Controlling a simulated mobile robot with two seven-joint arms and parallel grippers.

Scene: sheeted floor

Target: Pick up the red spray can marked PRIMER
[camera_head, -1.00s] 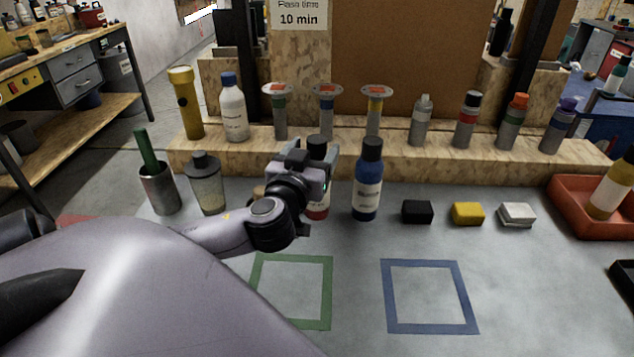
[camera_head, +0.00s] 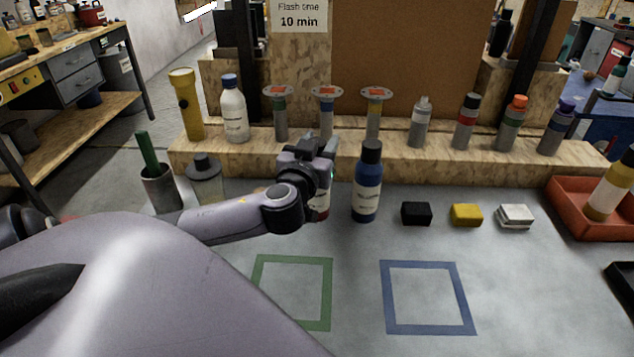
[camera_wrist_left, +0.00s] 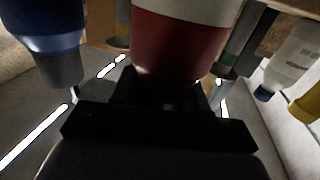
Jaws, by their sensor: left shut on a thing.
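The red spray can (camera_head: 321,205) stands left of the blue spray can (camera_head: 367,190). Most of it is hidden behind my left gripper (camera_head: 322,170) in the head view, and I cannot read its label. In the left wrist view the red can (camera_wrist_left: 180,48) fills the middle, red below a white band, between the fingers of my left gripper (camera_wrist_left: 163,92). The left gripper is shut on it. The can looks upright; I cannot tell whether it touches the table. My right gripper is not in view.
The blue can is close on the right. A cup (camera_head: 160,190) and a clear bottle (camera_head: 206,182) stand left, behind my arm. A wooden ledge (camera_head: 400,160) with several bottles runs behind. Green (camera_head: 331,290) and blue (camera_head: 393,298) taped squares lie empty in front.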

